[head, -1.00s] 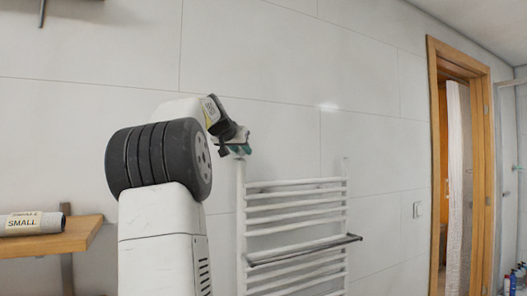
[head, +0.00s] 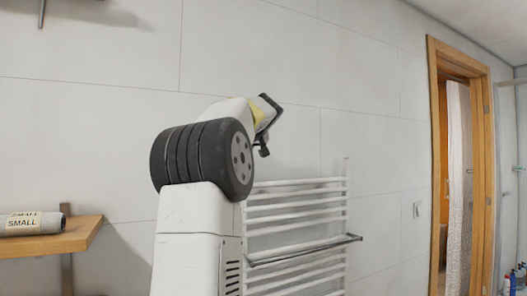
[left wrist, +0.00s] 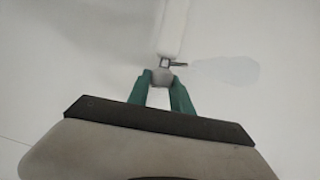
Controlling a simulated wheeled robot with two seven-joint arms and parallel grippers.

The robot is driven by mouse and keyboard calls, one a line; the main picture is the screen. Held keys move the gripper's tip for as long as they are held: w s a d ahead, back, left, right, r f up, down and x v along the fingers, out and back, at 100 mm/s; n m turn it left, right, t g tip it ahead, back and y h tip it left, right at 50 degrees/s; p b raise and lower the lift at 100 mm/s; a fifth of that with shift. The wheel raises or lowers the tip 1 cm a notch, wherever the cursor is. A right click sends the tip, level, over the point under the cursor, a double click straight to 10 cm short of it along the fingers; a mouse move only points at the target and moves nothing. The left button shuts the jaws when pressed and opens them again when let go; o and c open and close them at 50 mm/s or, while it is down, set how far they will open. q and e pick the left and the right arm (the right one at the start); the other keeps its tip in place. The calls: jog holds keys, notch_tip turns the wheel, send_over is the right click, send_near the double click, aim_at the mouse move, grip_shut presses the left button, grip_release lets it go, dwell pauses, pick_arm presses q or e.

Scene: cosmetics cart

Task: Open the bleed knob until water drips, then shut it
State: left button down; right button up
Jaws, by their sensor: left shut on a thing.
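My left gripper (left wrist: 161,87) shows green fingers in the left wrist view, closed on both sides of a small grey bleed knob (left wrist: 161,74). The knob sits at the end of a white vertical radiator tube (left wrist: 174,30). A small thin dark spout (left wrist: 178,64) sticks out to the right just beyond the knob. I see no water drop on it. In the head view my left arm and its dark wrist stand in front of the radiator's upper left corner, hiding the knob and fingertips. My right gripper is not in view.
A white towel radiator (head: 300,209) hangs on the tiled wall, with a metal bar (head: 305,250) across its front. A wood-framed doorway (head: 437,150) is at the right.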

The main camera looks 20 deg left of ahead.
pick_arm(q)
jog(key=shift+f+n+g+y, duration=0.1)
jog(key=shift+n+g+y, duration=1.4)
jog(key=shift+n+g, duration=0.7)
jog(key=c, duration=1.1)
grip_release()
jog(key=shift+c, duration=0.2)
jog(key=shift+d, duration=0.1)
jog(key=v, duration=0.7)
jog(key=shift+d, duration=0.3)
